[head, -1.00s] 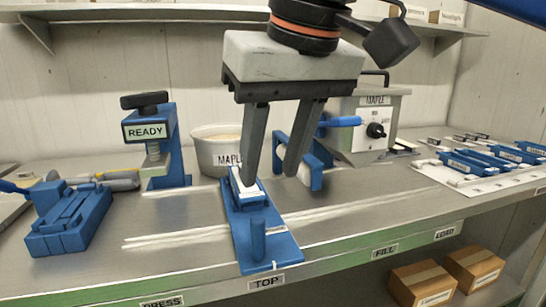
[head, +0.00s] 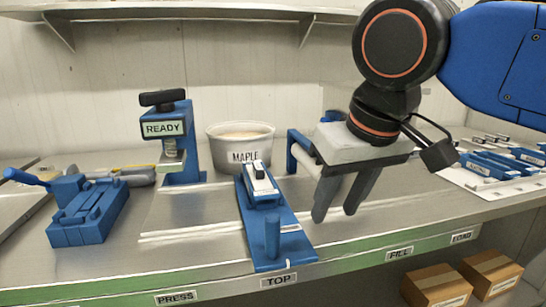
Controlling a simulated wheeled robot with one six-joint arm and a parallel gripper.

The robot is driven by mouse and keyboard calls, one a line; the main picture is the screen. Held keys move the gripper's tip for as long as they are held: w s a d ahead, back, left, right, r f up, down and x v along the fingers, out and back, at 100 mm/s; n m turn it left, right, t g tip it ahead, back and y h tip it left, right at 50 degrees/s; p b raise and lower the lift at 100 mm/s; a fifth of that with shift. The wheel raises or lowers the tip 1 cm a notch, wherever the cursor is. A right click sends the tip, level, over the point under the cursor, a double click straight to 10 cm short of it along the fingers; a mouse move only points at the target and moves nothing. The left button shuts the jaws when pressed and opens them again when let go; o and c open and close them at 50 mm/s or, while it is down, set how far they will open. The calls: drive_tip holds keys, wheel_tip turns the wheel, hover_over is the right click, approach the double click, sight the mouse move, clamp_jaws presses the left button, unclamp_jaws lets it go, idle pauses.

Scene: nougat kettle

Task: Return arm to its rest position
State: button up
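My gripper (head: 336,213) hangs above the steel bench, right of the blue fixture at the TOP label. Its two dark fingers point down with a gap between them, and nothing shows between them. My blue and black arm reaches in from the upper right. The blue fixture (head: 283,240) holds a white bar-shaped piece with a small dark part on it (head: 260,180). My gripper is apart from the fixture.
A blue press marked READY (head: 174,150) and a MAPLE tub (head: 241,145) stand behind. A blue roller frame (head: 299,150) is close behind my gripper. A blue block tool (head: 88,212) sits left. Blue moulds (head: 488,163) lie right. A shelf (head: 180,14) runs along the wall.

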drive_tip(key=s+d+f+m, duration=0.1)
drive_tip(key=d+f+m, duration=0.1)
drive_tip(key=d+f, duration=0.7)
drive_tip(key=s+d+f+m+h, duration=0.1)
drive_tip(key=d+f, duration=0.8)
drive_tip(key=f, duration=0.7)
drive_tip(key=shift+s+d+f+m+t, duration=0.2)
drive_tip(key=shift+d+m+t, duration=0.1)
drive_tip(key=shift+d+m, duration=0.1)
drive_tip(key=shift+r, duration=0.1)
